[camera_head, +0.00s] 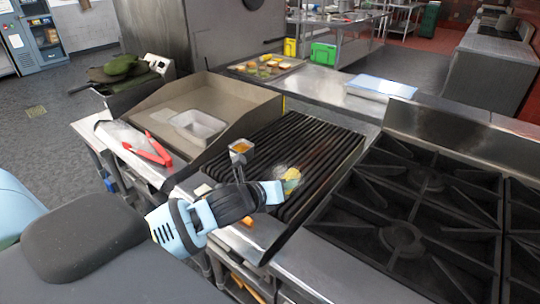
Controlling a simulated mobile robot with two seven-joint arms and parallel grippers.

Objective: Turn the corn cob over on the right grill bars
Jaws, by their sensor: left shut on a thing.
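The corn cob (291,175) is a small yellow piece low over the dark grill bars (310,140), right of the middle of the picture. My left gripper (279,188) reaches in from the lower left and is shut on the cob at its near side. The fingers hide part of the cob, and I cannot tell whether it touches the bars. My right gripper is not in view.
A small metal cup (241,148) with orange contents stands at the grill's left edge. Red tongs (150,150) and a metal pan (198,125) lie to the left. A gas range (410,215) stands at right. A food tray (265,67) is behind.

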